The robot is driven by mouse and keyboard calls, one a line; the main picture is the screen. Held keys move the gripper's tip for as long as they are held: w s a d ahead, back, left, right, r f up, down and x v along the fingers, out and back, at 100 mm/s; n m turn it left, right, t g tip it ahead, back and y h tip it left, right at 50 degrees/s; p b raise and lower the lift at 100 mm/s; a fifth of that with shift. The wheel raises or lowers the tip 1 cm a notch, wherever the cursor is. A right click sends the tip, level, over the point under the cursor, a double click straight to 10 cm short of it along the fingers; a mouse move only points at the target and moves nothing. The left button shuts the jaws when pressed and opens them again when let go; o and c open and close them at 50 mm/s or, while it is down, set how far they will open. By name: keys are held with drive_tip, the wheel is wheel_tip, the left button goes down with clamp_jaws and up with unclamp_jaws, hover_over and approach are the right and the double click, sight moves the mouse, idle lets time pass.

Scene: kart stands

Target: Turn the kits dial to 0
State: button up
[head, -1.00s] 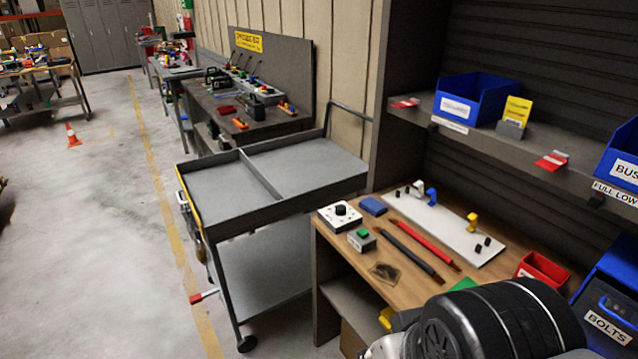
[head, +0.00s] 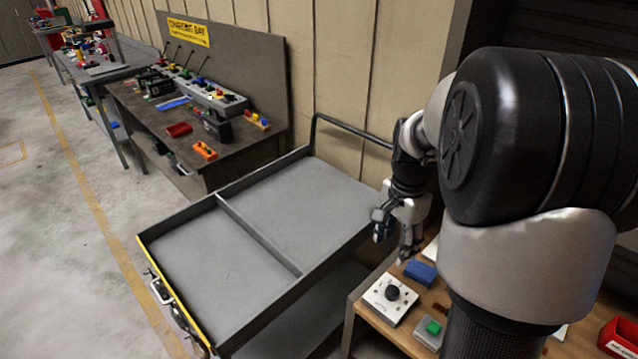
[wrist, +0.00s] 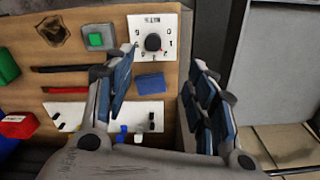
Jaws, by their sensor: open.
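The kits dial is a round black knob (head: 392,293) on a white square plate (head: 379,304) at the near left corner of the wooden bench. It also shows in the wrist view as a black knob (wrist: 153,43) on a white plate (wrist: 140,28) marked "KITS" with digits around it. Which digit the knob points to is too small to tell. My gripper (head: 395,245) is open and empty, above and behind the dial in the head view. In the wrist view my gripper (wrist: 165,70) has its fingers spread, with the dial beyond the left finger.
A blue block (head: 421,272) lies next to the dial, and a green button box (head: 432,331) stands in front. A grey two-part cart (head: 255,235) stands left of the bench. A red bin (head: 618,338) is at the right.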

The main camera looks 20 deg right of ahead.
sight(393, 290)
drive_tip(key=shift+m, duration=0.9)
drive_tip(key=d+f+b, duration=0.1)
drive_tip(key=f, duration=0.5)
drive_tip(key=f+b, duration=0.2)
drive_tip(key=f, duration=0.4)
drive_tip(key=d+f+b, duration=0.1)
drive_tip(key=f, duration=0.6)
drive_tip(key=shift+s+d, duration=0.3)
drive_tip(key=shift+d, duration=0.05)
drive_tip(key=shift+c, duration=0.3)
drive_tip(key=c, duration=1)
